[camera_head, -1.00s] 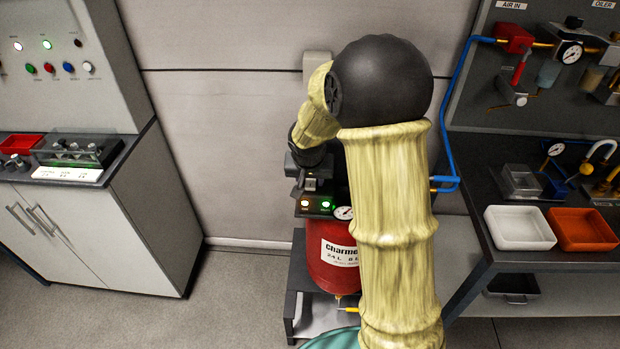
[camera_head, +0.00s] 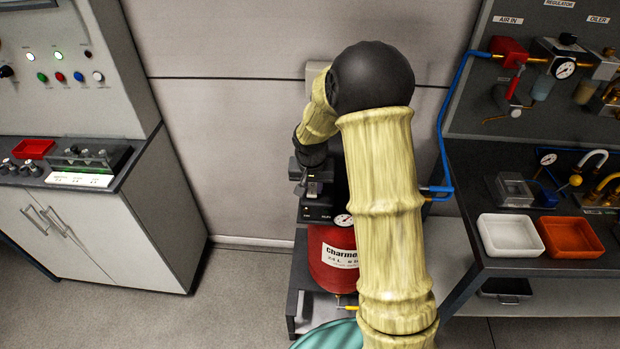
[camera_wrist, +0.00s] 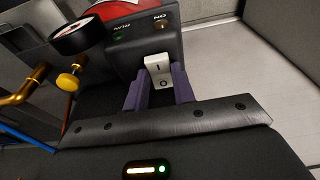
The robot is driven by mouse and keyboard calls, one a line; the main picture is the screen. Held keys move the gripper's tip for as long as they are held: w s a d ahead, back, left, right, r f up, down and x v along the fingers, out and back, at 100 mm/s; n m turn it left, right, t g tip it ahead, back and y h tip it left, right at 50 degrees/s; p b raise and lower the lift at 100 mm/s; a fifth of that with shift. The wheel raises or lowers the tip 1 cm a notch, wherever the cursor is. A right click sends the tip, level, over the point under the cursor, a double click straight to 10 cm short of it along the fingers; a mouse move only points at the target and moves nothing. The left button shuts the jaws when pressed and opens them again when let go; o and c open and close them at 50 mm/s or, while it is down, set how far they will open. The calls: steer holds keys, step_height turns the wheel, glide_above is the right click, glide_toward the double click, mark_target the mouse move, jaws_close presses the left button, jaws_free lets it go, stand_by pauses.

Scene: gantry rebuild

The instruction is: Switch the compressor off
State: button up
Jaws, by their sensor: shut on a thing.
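The compressor has a red tank (camera_head: 328,262) under a dark control box (camera_head: 322,213), low in the middle of the head view. In the wrist view the box (camera_wrist: 150,40) carries a white rocker switch (camera_wrist: 157,68) marked I and O. The I end is toward the lamps and the O end toward my gripper. The RUN lamp (camera_wrist: 118,38) and ON lamp (camera_wrist: 163,23) look unlit. My gripper (camera_wrist: 159,88) has its purple fingers on both sides of the switch and is shut on it. In the head view my arm partly hides the compressor.
A bench (camera_head: 470,200) stands right with a white tray (camera_head: 515,235) and an orange tray (camera_head: 570,237). A blue hose (camera_head: 441,130) runs from the panel to the compressor. A cabinet (camera_head: 150,235) stands left; floor between is clear.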

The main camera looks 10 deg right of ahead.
mark_target(312, 195)
steer(key=shift+w+d+r+g+p, duration=0.1)
steer(key=shift+w+r+g+p, duration=0.25)
steer(key=shift+p, duration=0.85)
steer(key=shift+f, duration=0.2)
steer(key=o, duration=1)
steer(key=shift+s, duration=0.1)
steer(key=r, duration=0.5)
steer(key=s+r+b, duration=0.1)
steer(key=r, duration=0.5)
steer(key=r+b, duration=0.1)
steer(key=r, duration=0.5)
steer(key=shift+s+a+r, duration=0.1)
steer(key=shift+s+a, duration=0.2)
steer(key=shift+a, duration=0.05)
steer(key=shift+s, duration=0.1)
